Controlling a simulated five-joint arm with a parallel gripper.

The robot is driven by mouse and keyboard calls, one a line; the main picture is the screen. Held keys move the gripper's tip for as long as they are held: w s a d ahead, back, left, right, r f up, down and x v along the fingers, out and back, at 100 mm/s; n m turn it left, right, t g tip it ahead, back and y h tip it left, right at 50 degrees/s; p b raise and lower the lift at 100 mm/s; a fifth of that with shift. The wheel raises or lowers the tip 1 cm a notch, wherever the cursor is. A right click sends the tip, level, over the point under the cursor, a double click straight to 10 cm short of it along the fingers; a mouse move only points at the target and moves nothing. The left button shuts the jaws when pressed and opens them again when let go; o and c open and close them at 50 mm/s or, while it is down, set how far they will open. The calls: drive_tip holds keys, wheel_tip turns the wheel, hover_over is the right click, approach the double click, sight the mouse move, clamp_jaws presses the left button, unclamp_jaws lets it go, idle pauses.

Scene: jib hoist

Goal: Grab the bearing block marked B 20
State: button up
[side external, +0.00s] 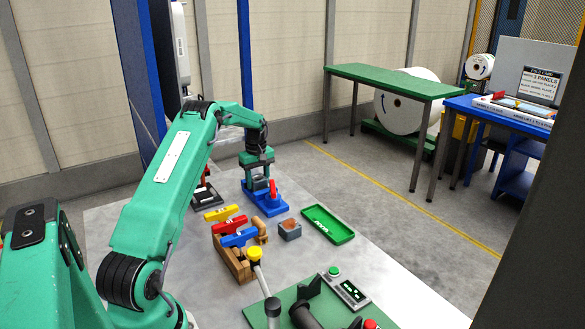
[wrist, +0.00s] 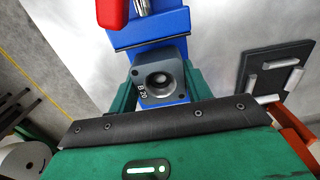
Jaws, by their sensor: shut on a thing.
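The grey bearing block (wrist: 160,80) marked B 20 shows in the wrist view, with a round dark bore in its face. My gripper (wrist: 160,88) is shut on it, one dark green finger on each side. The block is at the blue fixture (wrist: 150,30), which has a red handle (wrist: 112,12). In the side view my gripper (side external: 258,178) points down over the same blue fixture (side external: 262,203). The block is small and partly hidden there. I cannot tell whether it rests on the fixture or is slightly raised.
A green tray (side external: 345,239) lies to the right on the grey table. Near it are a small grey-topped block (side external: 290,230) and a wooden rack (side external: 236,266) with yellow, red and blue pieces. A black fixture (side external: 208,200) stands left of the blue one. A control box (side external: 346,290) is in front.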

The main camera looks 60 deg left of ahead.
wheel_tip(320, 180, up, 9)
idle(0.5)
idle(0.4)
